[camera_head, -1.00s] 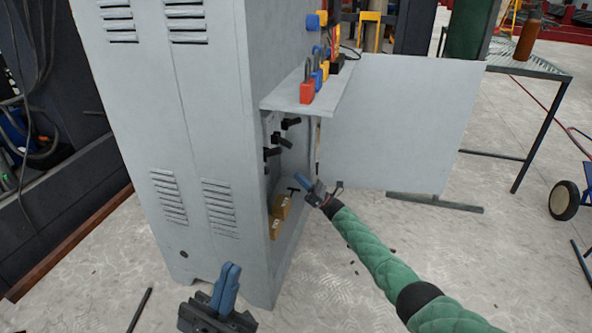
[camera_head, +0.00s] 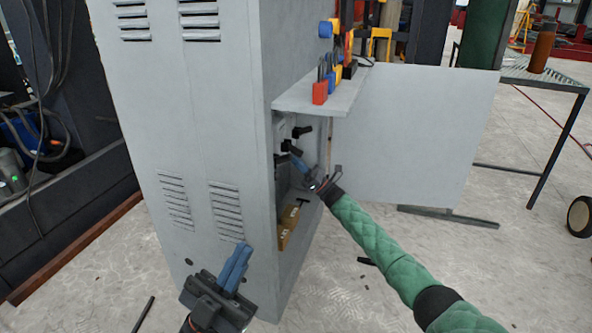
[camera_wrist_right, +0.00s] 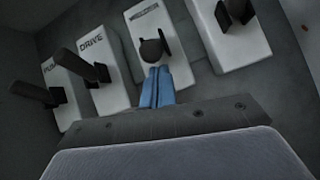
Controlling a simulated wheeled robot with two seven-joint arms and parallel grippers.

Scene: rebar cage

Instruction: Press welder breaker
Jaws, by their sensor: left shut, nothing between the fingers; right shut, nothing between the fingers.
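In the right wrist view, a row of white breakers with black levers lines the cabinet's inside. One reads DRIVE (camera_wrist_right: 92,45). The breaker to its right (camera_wrist_right: 147,15) has a small dark label I cannot read, so I cannot confirm which is the welder breaker. My right gripper (camera_wrist_right: 157,72) is shut and empty, its blue fingertips right beside that breaker's black lever (camera_wrist_right: 151,50); whether they touch is unclear. In the head view, my right gripper (camera_head: 297,160) reaches into the cabinet opening. My left gripper (camera_head: 240,257) is shut and empty in front of the cabinet.
The grey cabinet (camera_head: 205,120) has an open door panel (camera_head: 415,135) on its right. A shelf (camera_head: 335,100) with coloured padlocks (camera_head: 320,92) sits above the opening. Yellowish blocks (camera_head: 288,228) lie at the cabinet bottom. A metal table (camera_head: 530,78) stands at right.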

